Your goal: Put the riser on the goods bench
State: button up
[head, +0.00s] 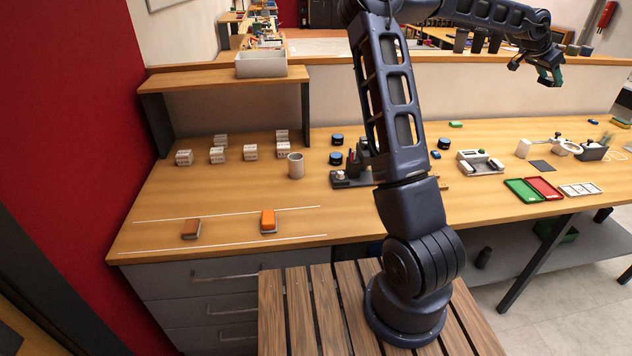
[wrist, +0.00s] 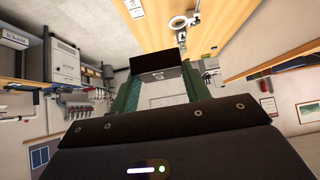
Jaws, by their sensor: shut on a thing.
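My gripper (head: 548,76) is raised at the upper right in the head view, well above the right part of the wooden bench (head: 340,222). In the wrist view its green-sided fingers (wrist: 160,92) stand either side of a dark block with a small pale mark (wrist: 157,72). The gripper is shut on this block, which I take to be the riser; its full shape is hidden. In the head view the held piece is too small and dark to make out. I cannot tell whether this bench is the goods bench; none is labelled so.
A shelf (head: 222,78) with a grey bin (head: 262,65) stands at the bench's left. Small white boxes, a cup (head: 296,166), two orange-brown blocks, a green tray (head: 524,190) and a red tray (head: 545,188) lie on the bench. Bare wood shows at front left. A low wall runs behind.

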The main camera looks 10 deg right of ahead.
jog(key=w+a+n+t, duration=0.4)
jog(key=w+a+n, duration=0.1)
jog(key=w+a, duration=1.9)
jog(key=w+a+n+t+y, duration=0.15)
jog(key=w+a, duration=0.25)
jog(key=a, duration=1.2)
jog(key=w+a+n+t+y, duration=0.1)
jog(key=w+a+n+y, duration=0.2)
jog(key=a, duration=1.4)
jog(key=s+a+n+t+y, duration=0.1)
jog(key=s+a+n, duration=0.1)
jog(key=a, duration=1.4)
jog(key=s+a+n+t, duration=0.1)
jog(key=s+a+n, duration=0.15)
jog(key=a, duration=1.35)
jog(key=s+a+n+y, duration=0.2)
jog(key=s+a, duration=0.7)
jog(key=a, duration=0.4)
jog(key=s+a+n+y, duration=0.2)
jog(key=s+a, duration=0.7)
jog(key=a, duration=0.4)
jog(key=shift+h, duration=0.25)
jog(key=f, duration=3.9)
jog(key=shift+d+f, duration=0.2)
jog(key=shift+f, duration=0.1)
